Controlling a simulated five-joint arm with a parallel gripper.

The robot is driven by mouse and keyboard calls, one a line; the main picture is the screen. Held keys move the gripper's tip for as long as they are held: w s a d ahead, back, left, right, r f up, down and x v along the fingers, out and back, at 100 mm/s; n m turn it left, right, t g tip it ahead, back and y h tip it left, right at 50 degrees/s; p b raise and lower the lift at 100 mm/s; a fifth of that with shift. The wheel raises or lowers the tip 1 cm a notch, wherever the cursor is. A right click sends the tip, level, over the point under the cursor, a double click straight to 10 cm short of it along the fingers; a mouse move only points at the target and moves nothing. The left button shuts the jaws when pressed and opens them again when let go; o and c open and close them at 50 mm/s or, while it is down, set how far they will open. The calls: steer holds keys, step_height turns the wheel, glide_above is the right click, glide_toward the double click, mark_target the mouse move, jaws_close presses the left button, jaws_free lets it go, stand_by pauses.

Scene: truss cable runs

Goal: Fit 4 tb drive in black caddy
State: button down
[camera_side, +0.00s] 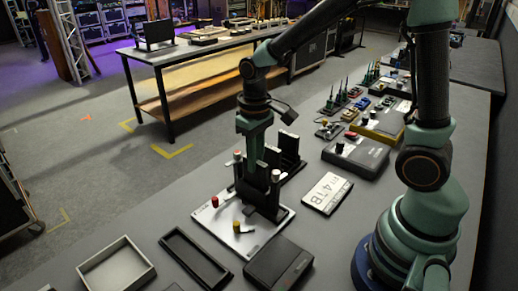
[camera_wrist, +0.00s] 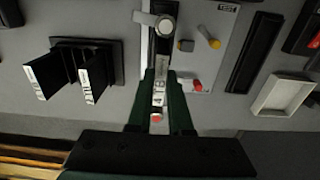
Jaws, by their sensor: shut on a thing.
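My gripper (camera_side: 258,172) is over the silver board at the middle of the table. In the wrist view my gripper (camera_wrist: 160,78) has its two green fingers shut on a dark, narrow 4 TB drive (camera_wrist: 158,98), with a white label and a red dot on its upward edge. The drive stands on edge. A black strip, perhaps the black caddy, runs along the board in line with the drive, partly under a silver lever. My fingers and the drive hide how far the two overlap, so I cannot tell whether they touch.
The silver board (camera_side: 213,222) carries red and yellow knobs. A rack with two upright drives (camera_wrist: 95,75) stands beside it.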

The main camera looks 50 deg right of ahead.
steer(key=shift+f, duration=0.7)
steer(key=shift+f, duration=0.35)
steer(key=shift+f, duration=0.45)
steer(key=shift+c, duration=2.2)
jaws_free()
steer(key=shift+r, duration=3.75)
